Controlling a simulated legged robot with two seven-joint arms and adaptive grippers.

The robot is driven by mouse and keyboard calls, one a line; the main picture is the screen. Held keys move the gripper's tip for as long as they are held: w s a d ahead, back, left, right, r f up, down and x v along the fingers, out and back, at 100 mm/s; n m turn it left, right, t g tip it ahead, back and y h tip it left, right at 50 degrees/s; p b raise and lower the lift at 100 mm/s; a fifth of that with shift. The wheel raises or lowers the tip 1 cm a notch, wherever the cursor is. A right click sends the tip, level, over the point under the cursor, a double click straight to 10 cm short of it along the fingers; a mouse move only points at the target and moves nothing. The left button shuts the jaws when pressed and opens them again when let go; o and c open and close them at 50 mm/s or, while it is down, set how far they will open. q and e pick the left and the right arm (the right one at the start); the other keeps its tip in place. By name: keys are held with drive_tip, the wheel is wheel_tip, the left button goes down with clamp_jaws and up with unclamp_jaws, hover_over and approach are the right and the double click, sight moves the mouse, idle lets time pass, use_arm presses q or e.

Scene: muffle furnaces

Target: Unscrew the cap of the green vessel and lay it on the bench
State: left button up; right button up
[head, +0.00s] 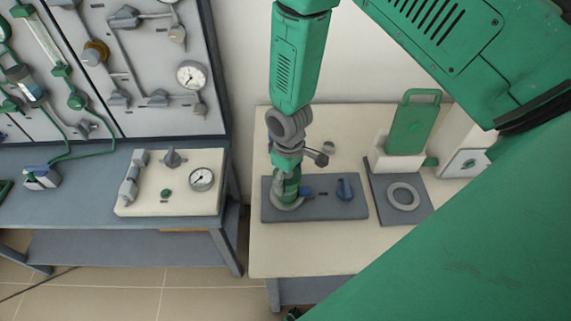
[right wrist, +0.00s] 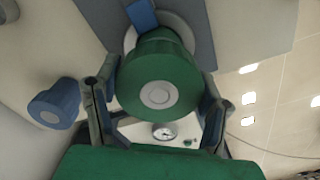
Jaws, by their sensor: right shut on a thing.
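The green vessel (head: 290,190) stands upright on a grey base plate (head: 325,208) on the right-hand bench. My right gripper (head: 286,172) reaches down onto its top from above. In the right wrist view, the round green cap (right wrist: 160,80) with a pale disc in its middle lies between the two fingers of my right gripper (right wrist: 155,108), which is shut on it. A pale ring shows under the cap. The gripper hides most of the cap in the head view, and I cannot tell whether the cap is loose. My left gripper is not in view.
A blue knob (head: 344,188) stands on the same plate. To the right are a grey plate with a pale ring (head: 403,196) and a green handled panel (head: 414,125). The front of the cream bench top (head: 300,258) is clear. A gauge panel (head: 170,200) sits on the left-hand bench.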

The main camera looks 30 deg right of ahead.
drive_tip(key=shift+r, duration=0.1)
drive_tip(key=shift+r, duration=2.45)
